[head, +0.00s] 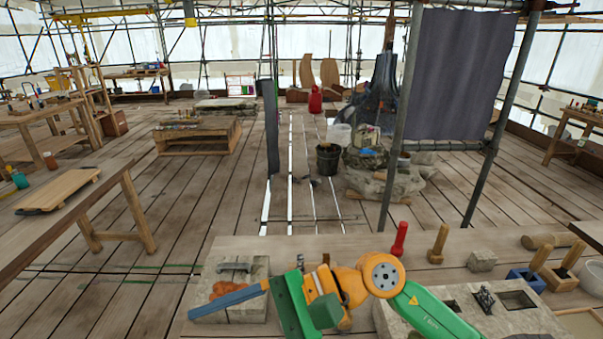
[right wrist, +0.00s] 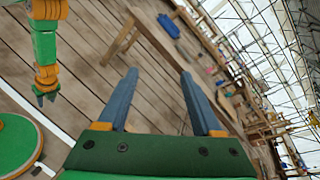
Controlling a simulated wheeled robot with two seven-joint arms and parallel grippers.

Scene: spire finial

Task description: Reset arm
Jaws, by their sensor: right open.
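My right arm comes in from the right in the head view. Its right gripper (head: 192,314) has a green body and blue fingers that point left. It hangs over the workbench (head: 350,245), in front of a stone block (head: 250,265) with a handle on top and orange-brown matter beside it. In the right wrist view the right gripper (right wrist: 158,74) is open, with two blue fingers wide apart and nothing between them. A green and orange arm, apparently my left, hangs at the upper left there; its small left gripper (right wrist: 45,97) is too small to read.
On the bench's right stand a red-handled tool (head: 400,239), a wooden mallet (head: 437,243), a stone cube (head: 482,261), a blue box (head: 526,280) and a stone block with square holes (head: 515,300). A wooden table (head: 130,200) stands left; open plank floor lies between.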

